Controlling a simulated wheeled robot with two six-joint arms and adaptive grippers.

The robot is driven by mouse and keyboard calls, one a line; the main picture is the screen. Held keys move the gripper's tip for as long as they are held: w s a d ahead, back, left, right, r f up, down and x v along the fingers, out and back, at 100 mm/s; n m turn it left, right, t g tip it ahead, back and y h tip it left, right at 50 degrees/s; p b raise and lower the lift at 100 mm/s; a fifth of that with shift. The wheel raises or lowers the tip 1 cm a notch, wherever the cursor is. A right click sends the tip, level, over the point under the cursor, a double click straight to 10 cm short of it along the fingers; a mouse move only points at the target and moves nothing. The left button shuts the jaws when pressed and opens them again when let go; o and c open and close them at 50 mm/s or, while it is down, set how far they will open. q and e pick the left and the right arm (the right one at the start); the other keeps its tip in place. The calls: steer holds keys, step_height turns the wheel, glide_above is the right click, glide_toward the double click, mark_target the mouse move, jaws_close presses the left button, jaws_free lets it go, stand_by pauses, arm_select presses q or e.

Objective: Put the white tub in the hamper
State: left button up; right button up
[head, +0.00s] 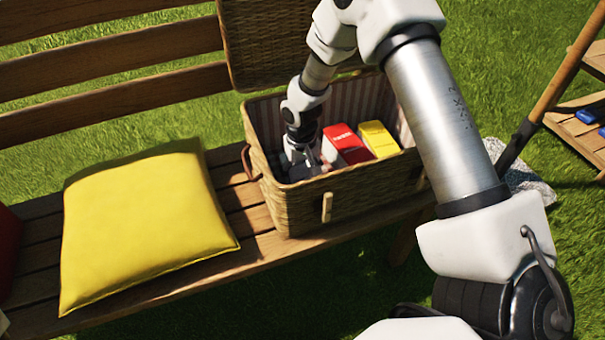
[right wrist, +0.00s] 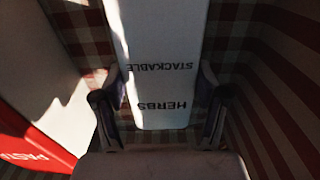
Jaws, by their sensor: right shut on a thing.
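The wicker hamper (head: 365,192) stands open on the bench, with a striped lining. My right gripper (head: 305,163) reaches down inside its left part. In the right wrist view, my right gripper (right wrist: 157,98) is shut on the white tub (right wrist: 160,45), with one finger on each side. The tub carries the words STACKABLE and HERBS. It is inside the hamper, among the checked lining. I cannot tell whether its base touches the hamper floor. In the head view the tub is mostly hidden by the gripper and the hamper wall. My left gripper is not in view.
A red box (head: 347,144) and a yellow box (head: 378,139) stand in the hamper, right of my gripper. The red box shows close by in the wrist view (right wrist: 35,145). A yellow cushion (head: 140,225) lies left of the hamper. The raised lid (head: 262,45) is behind.

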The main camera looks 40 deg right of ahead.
mark_target(302, 173)
steer(key=shift+r, duration=0.1)
steer(key=o, duration=1.3)
steer(key=shift+f, duration=0.2)
steer(key=shift+r, duration=0.1)
step_height(302, 173, up, 12)
steer(key=p, duration=0.4)
steer(key=shift+r, duration=0.1)
